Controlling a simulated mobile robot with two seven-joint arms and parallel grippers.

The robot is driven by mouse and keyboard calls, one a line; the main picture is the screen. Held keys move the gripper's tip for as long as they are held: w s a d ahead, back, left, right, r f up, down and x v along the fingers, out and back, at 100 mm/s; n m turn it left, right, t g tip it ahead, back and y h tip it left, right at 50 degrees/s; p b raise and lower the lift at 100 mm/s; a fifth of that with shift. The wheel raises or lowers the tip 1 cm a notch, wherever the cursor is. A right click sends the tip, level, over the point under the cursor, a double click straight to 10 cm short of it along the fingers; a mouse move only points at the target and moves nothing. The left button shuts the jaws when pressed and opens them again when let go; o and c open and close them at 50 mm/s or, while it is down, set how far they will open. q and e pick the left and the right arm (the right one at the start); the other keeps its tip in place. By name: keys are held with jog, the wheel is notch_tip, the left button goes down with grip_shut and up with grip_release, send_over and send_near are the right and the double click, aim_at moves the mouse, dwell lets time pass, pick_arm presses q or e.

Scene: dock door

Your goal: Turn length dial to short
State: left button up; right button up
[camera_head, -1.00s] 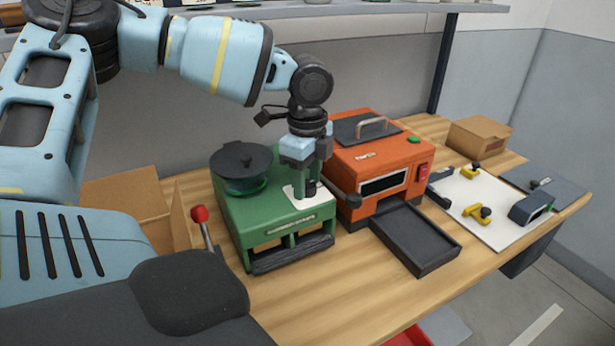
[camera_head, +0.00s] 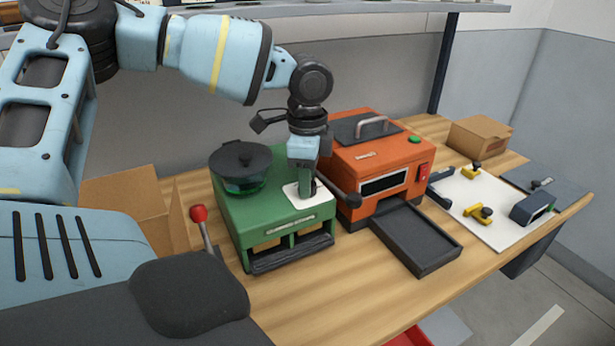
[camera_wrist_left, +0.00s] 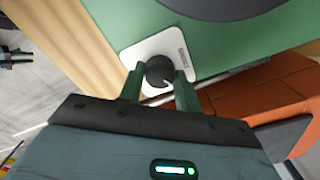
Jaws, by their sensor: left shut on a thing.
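The length dial (camera_wrist_left: 159,72) is a dark round knob with a light pointer line, on a white plate (camera_wrist_left: 140,46) on top of the green machine (camera_head: 232,211). In the left wrist view my left gripper (camera_wrist_left: 159,80) has one finger on each side of the dial and is shut on it. In the head view my left gripper (camera_head: 307,187) comes down from above onto the white plate (camera_head: 292,193) and hides most of the dial. Small print on the plate is too small to read.
A black-lidded pot-like part (camera_head: 240,165) sits on the green machine's back left. An orange machine (camera_head: 378,155) with a dark tray (camera_head: 420,240) stands close on the right. A red-knobbed lever (camera_head: 199,214) and open cardboard box (camera_head: 128,208) are at left. A white board (camera_head: 485,205) lies farther right.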

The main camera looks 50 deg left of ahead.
pick_arm(q)
jog(key=n, duration=0.6)
jog(key=shift+n, duration=0.3)
jog(key=n, duration=0.5)
jog(key=shift+r+n, duration=0.1)
jog(key=shift+n, duration=0.2)
jog(key=o, duration=1)
jog(key=shift+c, duration=0.2)
jog(key=shift+r, duration=3.9)
jog(key=shift+f, duration=0.15)
